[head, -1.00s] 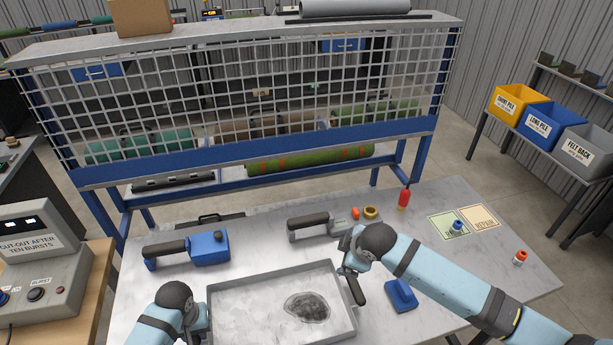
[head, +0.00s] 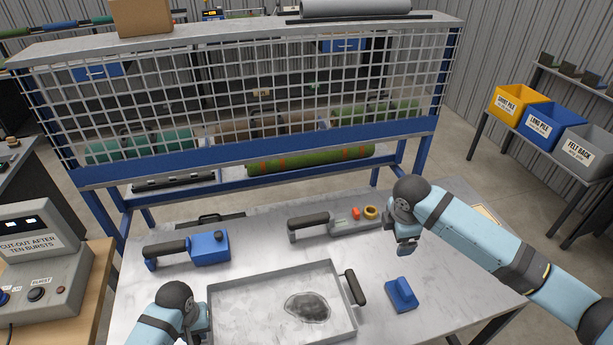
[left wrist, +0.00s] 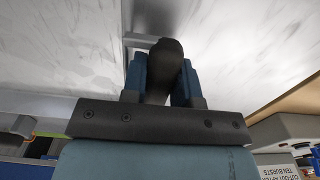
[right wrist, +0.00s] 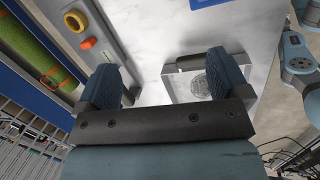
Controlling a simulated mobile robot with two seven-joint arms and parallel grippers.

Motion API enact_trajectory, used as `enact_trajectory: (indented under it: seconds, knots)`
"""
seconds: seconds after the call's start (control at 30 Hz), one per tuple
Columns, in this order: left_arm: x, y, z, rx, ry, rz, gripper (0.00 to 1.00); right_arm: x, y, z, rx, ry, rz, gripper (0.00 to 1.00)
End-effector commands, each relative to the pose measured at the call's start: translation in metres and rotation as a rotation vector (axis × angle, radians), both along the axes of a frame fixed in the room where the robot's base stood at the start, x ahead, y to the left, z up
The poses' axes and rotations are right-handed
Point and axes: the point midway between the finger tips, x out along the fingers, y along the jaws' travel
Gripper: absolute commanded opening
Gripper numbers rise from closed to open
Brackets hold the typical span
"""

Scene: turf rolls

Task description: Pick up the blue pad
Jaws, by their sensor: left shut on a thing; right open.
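The blue pad (head: 402,294) lies on the grey table to the right of the metal tray (head: 260,273); a blue edge of it (right wrist: 207,3) shows at the top of the right wrist view. My right gripper (head: 406,246) is open and empty above the table, beyond the pad in the head view. Its spread fingers (right wrist: 167,80) show in the right wrist view. My left gripper (head: 197,335) is at the tray's left side, shut on the tray's black handle (left wrist: 163,68). The tray has a dark round patch (head: 307,307) inside.
A blue tool (head: 208,248) and a grey tool (head: 345,222) with red and yellow knobs lie at the table's back. The tray's right handle (head: 355,287) stands close to the pad. A mesh rack (head: 250,90) rises behind. Bare table surrounds the pad.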

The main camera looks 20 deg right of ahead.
Motion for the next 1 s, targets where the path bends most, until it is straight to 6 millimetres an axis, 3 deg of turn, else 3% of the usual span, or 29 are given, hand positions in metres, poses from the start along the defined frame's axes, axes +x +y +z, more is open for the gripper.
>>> enact_trajectory:
  seconds: [0.3, 0.4, 0.53, 0.8, 1.0]
  knots:
    - [-0.001, 0.000, -0.002, 0.000, 0.002, 0.000, 0.00, -0.053, -0.016, -0.032, 0.090, 0.139, 0.126, 0.94]
    - [-0.001, 0.000, -0.002, 0.000, 0.002, 0.000, 0.00, -0.062, -0.020, -0.037, 0.107, 0.160, 0.150, 0.94]
    - [-0.001, 0.000, -0.002, 0.000, 0.003, 0.000, 0.00, -0.067, -0.021, -0.050, 0.117, 0.172, 0.162, 0.94]
    - [-0.001, 0.000, -0.002, 0.000, 0.003, -0.001, 0.00, -0.066, -0.022, -0.095, 0.118, 0.172, 0.161, 0.94]
    - [-0.001, 0.000, -0.002, 0.000, 0.003, -0.001, 0.00, -0.066, -0.022, -0.110, 0.115, 0.170, 0.162, 0.94]
